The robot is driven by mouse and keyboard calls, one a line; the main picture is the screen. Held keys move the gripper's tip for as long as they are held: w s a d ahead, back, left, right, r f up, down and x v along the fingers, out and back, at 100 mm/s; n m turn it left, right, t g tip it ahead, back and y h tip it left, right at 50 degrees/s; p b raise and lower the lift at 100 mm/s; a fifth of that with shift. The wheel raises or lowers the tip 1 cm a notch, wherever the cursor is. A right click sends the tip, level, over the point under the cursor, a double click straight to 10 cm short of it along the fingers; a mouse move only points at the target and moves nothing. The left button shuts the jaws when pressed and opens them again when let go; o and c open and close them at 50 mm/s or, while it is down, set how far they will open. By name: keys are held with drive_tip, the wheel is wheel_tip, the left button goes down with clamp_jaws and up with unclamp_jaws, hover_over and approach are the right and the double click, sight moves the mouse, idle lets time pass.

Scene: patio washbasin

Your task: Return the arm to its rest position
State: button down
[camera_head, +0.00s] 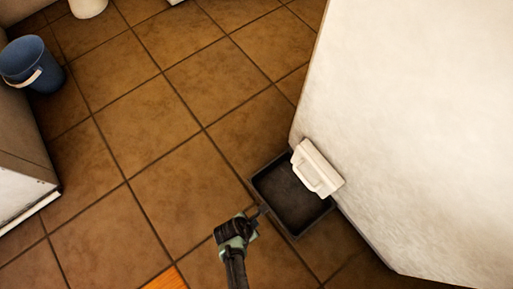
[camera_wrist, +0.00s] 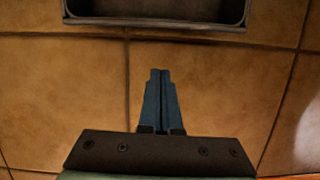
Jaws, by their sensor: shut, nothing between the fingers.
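My gripper (camera_head: 262,210) is at the lower middle of the head view, by the near left side of a dark tray on the floor. In the wrist view my gripper (camera_wrist: 160,72) points up the picture with its two blue fingers together and nothing between them. Brown floor tiles lie beneath it, and the tray edge is apart from the fingertips at the top. My arm comes in from the bottom of the head view.
The dark square tray (camera_head: 267,195) stands against a white wall (camera_head: 420,120). A white block with a handle (camera_head: 316,169) rests at the tray's right edge. A blue bucket (camera_head: 30,62) stands at upper left, above a pale cabinet (camera_head: 22,190). The tiled floor (camera_head: 150,130) between is clear.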

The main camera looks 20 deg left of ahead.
drive_tip(key=shift+s+a+r, duration=0.1)
drive_tip(key=shift+s+r, duration=0.05)
drive_tip(key=shift+r, duration=0.35)
